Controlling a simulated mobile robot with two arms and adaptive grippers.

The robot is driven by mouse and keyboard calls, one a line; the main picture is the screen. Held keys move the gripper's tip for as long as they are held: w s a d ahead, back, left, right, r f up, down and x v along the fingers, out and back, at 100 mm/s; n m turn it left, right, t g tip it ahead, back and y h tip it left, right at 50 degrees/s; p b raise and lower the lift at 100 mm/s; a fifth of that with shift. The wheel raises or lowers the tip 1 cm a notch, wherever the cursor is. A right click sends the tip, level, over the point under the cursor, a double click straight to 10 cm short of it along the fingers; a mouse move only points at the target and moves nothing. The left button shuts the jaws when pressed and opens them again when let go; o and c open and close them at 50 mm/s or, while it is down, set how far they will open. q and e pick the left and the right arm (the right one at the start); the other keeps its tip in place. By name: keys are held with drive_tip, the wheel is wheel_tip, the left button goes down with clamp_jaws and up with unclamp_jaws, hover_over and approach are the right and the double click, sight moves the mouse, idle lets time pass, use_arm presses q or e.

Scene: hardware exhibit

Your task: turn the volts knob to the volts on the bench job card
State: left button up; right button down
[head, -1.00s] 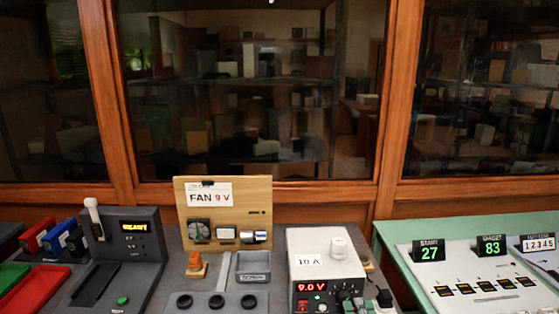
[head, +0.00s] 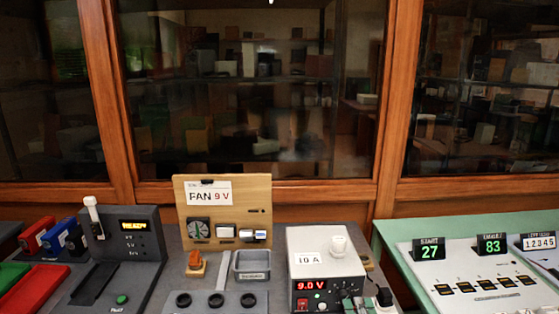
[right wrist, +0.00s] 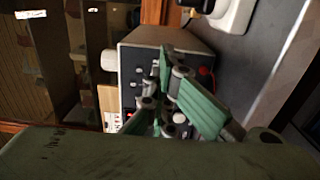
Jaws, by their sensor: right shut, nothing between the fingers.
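The bench job card (head: 209,193) on the wooden board reads "FAN 9 V". The grey power supply (head: 325,265) stands to its right, and its red display (head: 311,285) reads 9.0 V. My right gripper (head: 356,303) is at the lower right of the supply's front panel, cut by the bottom edge. In the right wrist view its green-padded fingers (right wrist: 163,98) are shut and empty, in front of the supply's panel (right wrist: 150,72). They cover part of the panel; I cannot single out the volts knob or tell whether they touch it. My left gripper is not in view.
A white knob (head: 338,245) and a "10 A" label sit on top of the supply. A grey lever console (head: 130,245) and coloured trays stand at left. A green-edged panel (head: 470,275) with counters stands at right. Glass cabinets close off the back.

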drive_tip(key=shift+w+a+r, duration=0.15)
drive_tip(key=shift+a+r, duration=0.05)
drive_tip(key=shift+d, duration=0.3)
drive_tip(key=shift+s+f, duration=0.3)
drive_tip(key=shift+s, duration=0.25)
drive_tip(key=s, duration=0.4)
drive_tip(key=shift+s+d+f, duration=0.1)
drive_tip(key=shift+s+d, duration=0.1)
drive_tip(key=shift+s, duration=0.1)
